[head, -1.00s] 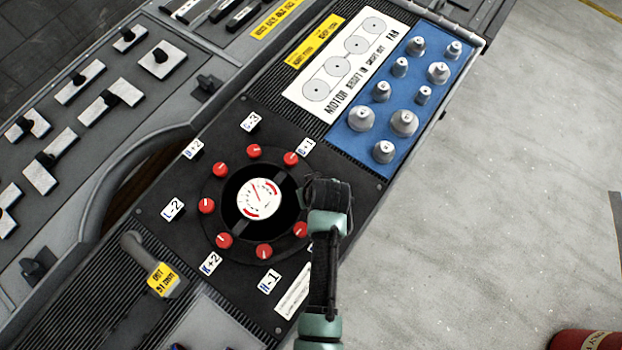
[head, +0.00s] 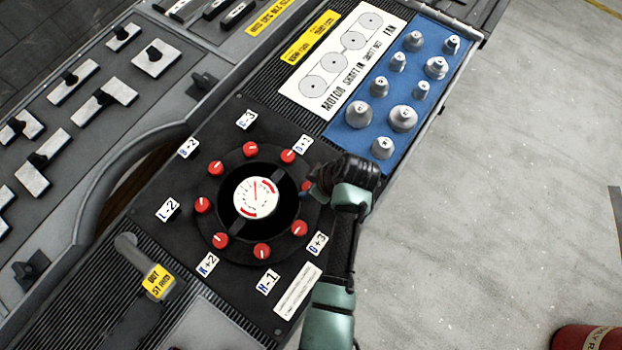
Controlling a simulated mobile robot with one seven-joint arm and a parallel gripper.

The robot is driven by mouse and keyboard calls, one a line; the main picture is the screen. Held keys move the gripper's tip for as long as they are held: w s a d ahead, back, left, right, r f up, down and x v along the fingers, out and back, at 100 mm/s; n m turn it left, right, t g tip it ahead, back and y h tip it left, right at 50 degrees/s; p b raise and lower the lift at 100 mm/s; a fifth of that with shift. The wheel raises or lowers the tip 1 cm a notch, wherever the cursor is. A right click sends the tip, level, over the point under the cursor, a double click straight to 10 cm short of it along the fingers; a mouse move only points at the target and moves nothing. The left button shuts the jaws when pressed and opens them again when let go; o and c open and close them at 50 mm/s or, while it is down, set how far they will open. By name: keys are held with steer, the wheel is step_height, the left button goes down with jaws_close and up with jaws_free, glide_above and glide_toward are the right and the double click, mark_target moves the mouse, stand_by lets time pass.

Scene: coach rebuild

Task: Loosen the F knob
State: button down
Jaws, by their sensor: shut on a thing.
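A round black dial (head: 232,228) on the console has a white gauge (head: 256,197) at its centre and several red knobs around it. My gripper (head: 309,191) comes in from the right and is shut on the red knob (head: 306,185) at the dial's right side. That knob is partly covered by the fingers. Its label is hidden behind my gripper, so I cannot read an F there. The red knobs on either side of it, upper (head: 288,156) and lower (head: 299,228), stand free of my gripper.
White letter tags surround the dial, including one reading H-1 (head: 267,282). A blue panel (head: 352,139) with several grey knobs lies just above my wrist. A grey lever (head: 131,250) with a yellow tag stands at lower left. Open floor (head: 500,200) lies to the right.

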stand_by(0.4)
steer(key=shift+c, duration=2.2)
jaws_free()
steer(key=v, duration=1.3)
steer(key=shift+b, duration=0.45)
steer(key=shift+w+a, duration=0.1)
steer(key=shift+w, duration=0.05)
